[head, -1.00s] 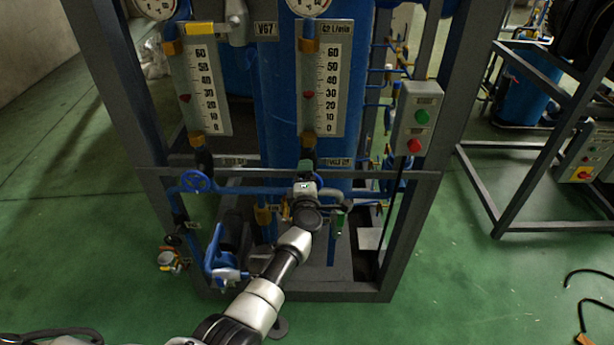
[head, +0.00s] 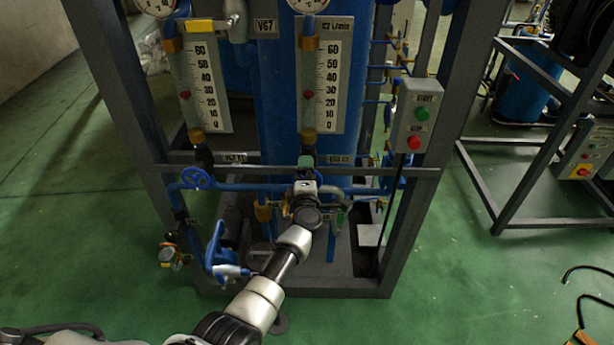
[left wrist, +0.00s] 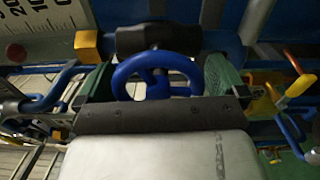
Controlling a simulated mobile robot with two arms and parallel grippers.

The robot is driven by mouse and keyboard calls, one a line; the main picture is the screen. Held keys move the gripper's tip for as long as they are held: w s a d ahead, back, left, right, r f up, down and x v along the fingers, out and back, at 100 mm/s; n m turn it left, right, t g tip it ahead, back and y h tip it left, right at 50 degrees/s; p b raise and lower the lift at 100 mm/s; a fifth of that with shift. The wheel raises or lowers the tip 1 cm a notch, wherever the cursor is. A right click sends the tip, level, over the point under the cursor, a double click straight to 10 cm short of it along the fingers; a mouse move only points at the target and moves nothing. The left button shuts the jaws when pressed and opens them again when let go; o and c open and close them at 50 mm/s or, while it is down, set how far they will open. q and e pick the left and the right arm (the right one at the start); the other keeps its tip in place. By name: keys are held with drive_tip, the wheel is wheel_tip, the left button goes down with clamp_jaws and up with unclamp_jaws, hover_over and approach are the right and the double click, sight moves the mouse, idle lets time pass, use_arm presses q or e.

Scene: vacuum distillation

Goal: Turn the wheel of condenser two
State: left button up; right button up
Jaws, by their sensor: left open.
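A blue handwheel (left wrist: 155,72) shows in the left wrist view, with a dark valve body behind it. It sits under the right-hand flow meter marked C2 (head: 321,85); in the head view my gripper hides it. My left gripper (head: 318,190) is in front of the pipe below that meter. In the left wrist view my left gripper (left wrist: 160,82) is open, with a green-padded finger on each side of the wheel. I cannot tell whether the fingers touch the rim. My right gripper is not in view.
A second blue handwheel (head: 196,178) sits below the left flow meter (head: 201,85). A control box (head: 416,115) with green and red buttons hangs on the right post. The grey frame (head: 420,210) surrounds the pipes.

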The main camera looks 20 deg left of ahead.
use_arm(q)
drive_tip(key=p+v, duration=0.4)
drive_tip(key=v, duration=0.6)
drive_tip(key=shift+s, duration=0.3)
drive_tip(key=s+f+m+g+h+b, duration=0.1)
drive_tip(key=s+f+m+g+h, duration=0.15)
drive_tip(key=s+f+m, duration=0.6)
drive_tip(key=s+d+f+m+g+h+b, duration=0.1)
drive_tip(key=s+f+m+g+h, duration=0.15)
drive_tip(key=s+f, duration=0.7)
drive_tip(key=s+f+m+g+h+b, duration=0.1)
drive_tip(key=s+f+m+g, duration=0.3)
drive_tip(key=f, duration=1)
drive_tip(key=s+a+f+m+g, duration=0.2)
drive_tip(key=s+f+m, duration=0.1)
drive_tip(key=s, duration=0.6)
drive_tip(key=s+a+f+m+g+b, duration=0.1)
drive_tip(key=s+a+f+m+g, duration=0.2)
drive_tip(key=s+f, duration=0.3)
drive_tip(key=s+a+f+m+g+y+b, duration=0.1)
drive_tip(key=s+a+f+m+g, duration=0.1)
drive_tip(key=s, duration=1.2)
wheel_tip(320, 180, down, 3)
drive_tip(key=shift+a+r+m, duration=0.2)
drive_tip(key=shift+m, duration=0.6)
